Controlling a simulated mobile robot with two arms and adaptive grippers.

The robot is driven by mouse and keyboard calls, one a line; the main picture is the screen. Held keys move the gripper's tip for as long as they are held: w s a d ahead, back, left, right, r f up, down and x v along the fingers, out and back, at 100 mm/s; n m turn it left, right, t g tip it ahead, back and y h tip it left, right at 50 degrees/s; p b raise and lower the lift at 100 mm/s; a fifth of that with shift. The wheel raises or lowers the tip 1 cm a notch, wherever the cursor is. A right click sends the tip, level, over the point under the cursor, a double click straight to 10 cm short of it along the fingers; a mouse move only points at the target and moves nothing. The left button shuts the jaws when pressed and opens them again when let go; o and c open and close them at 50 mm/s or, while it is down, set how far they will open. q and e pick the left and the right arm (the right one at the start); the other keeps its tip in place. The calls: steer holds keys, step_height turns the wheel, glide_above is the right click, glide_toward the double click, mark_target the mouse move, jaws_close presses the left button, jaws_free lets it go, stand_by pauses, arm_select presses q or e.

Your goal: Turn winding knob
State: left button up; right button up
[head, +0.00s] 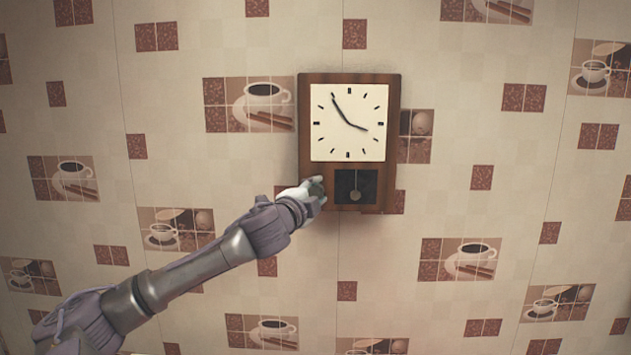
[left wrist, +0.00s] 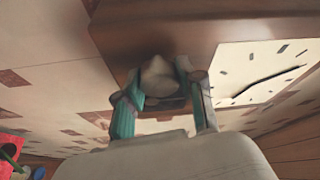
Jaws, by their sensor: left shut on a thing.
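A wooden wall clock (head: 391,140) with a square white face (head: 348,135) and a small pendulum window (head: 356,187) hangs on the wall in the head view. My left gripper (head: 317,187) is at the clock's lower left side. In the left wrist view, a pale winding knob (left wrist: 159,78) shows between the fingers of my left gripper (left wrist: 160,95), which is shut on it. The clock's wooden case (left wrist: 150,32) and white face (left wrist: 262,72) also show there. In the head view my gripper hides the knob. My right gripper is in neither view.
The wall (head: 440,210) around the clock is flat, with a printed pattern of coffee cups and brown squares. Nothing else stands near the clock. In the left wrist view, red and green things (left wrist: 10,145) show at the lower left, too small to tell.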

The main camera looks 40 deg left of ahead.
arm_select(q)
steer(key=shift+m+p, duration=0.3)
steer(key=shift+f, duration=0.1)
steer(key=o, duration=1.2)
steer(key=shift+c, duration=0.2)
steer(key=shift+v, duration=0.85)
steer(key=v, duration=0.2)
steer(key=shift+s, duration=0.3)
glide_toward(314, 192)
steer(key=shift+v, duration=0.75)
